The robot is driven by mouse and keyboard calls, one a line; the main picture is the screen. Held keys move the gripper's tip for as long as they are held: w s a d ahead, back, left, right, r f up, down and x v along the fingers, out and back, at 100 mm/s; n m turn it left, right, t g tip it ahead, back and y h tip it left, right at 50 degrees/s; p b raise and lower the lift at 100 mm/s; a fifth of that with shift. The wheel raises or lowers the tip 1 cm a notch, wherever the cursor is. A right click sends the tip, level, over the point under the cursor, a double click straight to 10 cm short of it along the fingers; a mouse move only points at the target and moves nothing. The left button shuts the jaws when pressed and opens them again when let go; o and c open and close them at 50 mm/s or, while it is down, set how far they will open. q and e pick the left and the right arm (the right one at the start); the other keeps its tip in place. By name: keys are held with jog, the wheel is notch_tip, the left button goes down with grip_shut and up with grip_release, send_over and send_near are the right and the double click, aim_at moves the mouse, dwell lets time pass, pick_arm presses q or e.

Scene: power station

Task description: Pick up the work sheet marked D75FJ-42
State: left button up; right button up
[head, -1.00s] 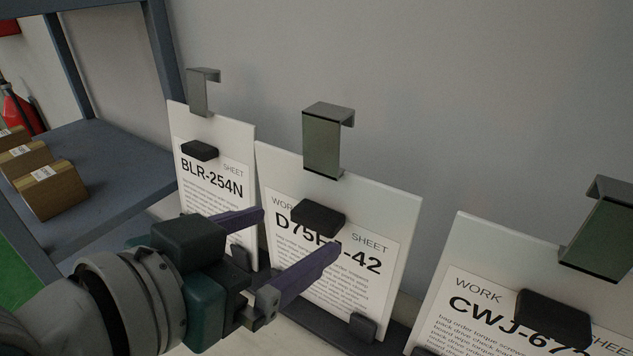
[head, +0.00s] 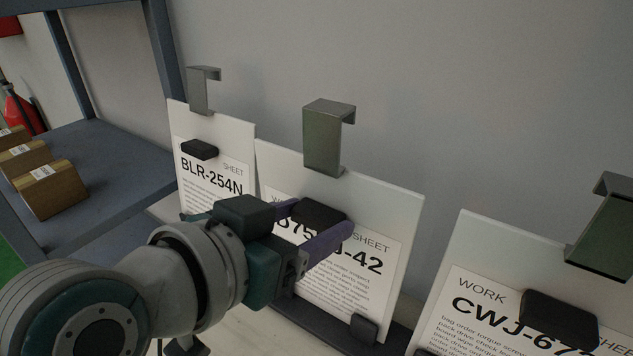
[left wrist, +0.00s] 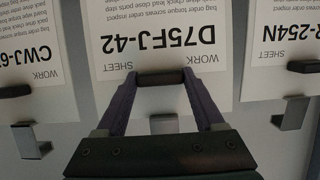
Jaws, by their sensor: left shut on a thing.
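The work sheet marked D75FJ-42 (head: 340,285) stands upright on a white board in the middle of the head view, with a black block (head: 318,213) near its top. My left gripper (head: 322,226) is shut on that black block, its purple fingers on either side of it. The fingers and the block cover part of the marking in the head view. In the left wrist view the sheet (left wrist: 160,50) appears upside down, and the block (left wrist: 162,78) sits between the fingertips. My right gripper is not in view.
Sheet BLR-254N (head: 212,180) stands close on the left, and sheet CWJ-67 (head: 480,310), partly hidden, on the right. Metal hooks (head: 327,135) rise above the boards. A blue shelf (head: 95,165) with several brown boxes (head: 50,190) is at far left. A grey wall is behind.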

pick_arm(q)
grip_shut()
dwell(0.5)
